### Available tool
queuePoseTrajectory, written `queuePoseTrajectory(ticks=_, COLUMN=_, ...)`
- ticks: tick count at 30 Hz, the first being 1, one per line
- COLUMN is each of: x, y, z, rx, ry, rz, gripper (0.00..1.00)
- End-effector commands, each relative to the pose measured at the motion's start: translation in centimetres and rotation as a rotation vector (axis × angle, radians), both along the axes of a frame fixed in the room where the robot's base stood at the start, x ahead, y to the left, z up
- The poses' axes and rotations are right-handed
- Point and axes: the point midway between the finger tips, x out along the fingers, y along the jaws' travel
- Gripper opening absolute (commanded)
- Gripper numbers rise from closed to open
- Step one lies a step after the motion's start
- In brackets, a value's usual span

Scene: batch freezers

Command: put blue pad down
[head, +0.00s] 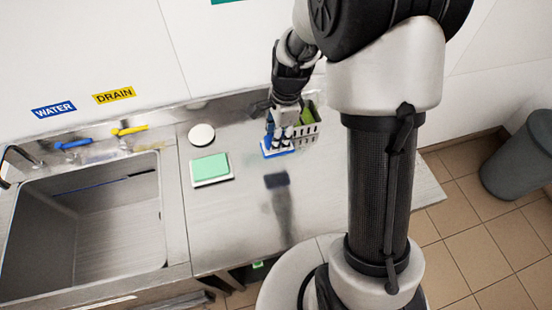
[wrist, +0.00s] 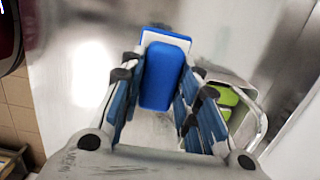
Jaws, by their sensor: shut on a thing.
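The blue pad (wrist: 163,75) is between the fingers of my gripper (wrist: 160,100) in the wrist view, with a white layer under its far end. In the head view the blue pad (head: 279,150) shows at the tips of my gripper (head: 283,135), over the steel counter (head: 235,225). My gripper is shut on the pad. A dark shadow of the arm lies on the counter nearer the front, and the pad appears held above the surface. I cannot tell how large the gap is.
A green pad on a white base (head: 210,169) and a white round disc (head: 202,135) lie left of my gripper. A basket (head: 306,131) with green items stands close on its right. The sink (head: 85,225) is farther left. The front counter is clear.

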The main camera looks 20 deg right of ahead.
Motion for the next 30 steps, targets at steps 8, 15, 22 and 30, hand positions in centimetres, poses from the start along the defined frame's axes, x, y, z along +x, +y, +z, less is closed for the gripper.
queuePoseTrajectory(ticks=8, x=0.0, y=0.0, z=-4.9, rx=0.000, ry=-0.001, rz=0.000, gripper=0.10)
queuePoseTrajectory(ticks=15, x=-0.1, y=0.0, z=-7.1, rx=0.000, ry=0.001, rz=0.000, gripper=0.10)
queuePoseTrajectory(ticks=22, x=0.0, y=0.0, z=-9.5, rx=0.000, ry=0.000, rz=0.000, gripper=0.10)
queuePoseTrajectory(ticks=30, x=0.0, y=0.0, z=-9.6, rx=0.000, ry=-0.001, rz=0.000, gripper=0.10)
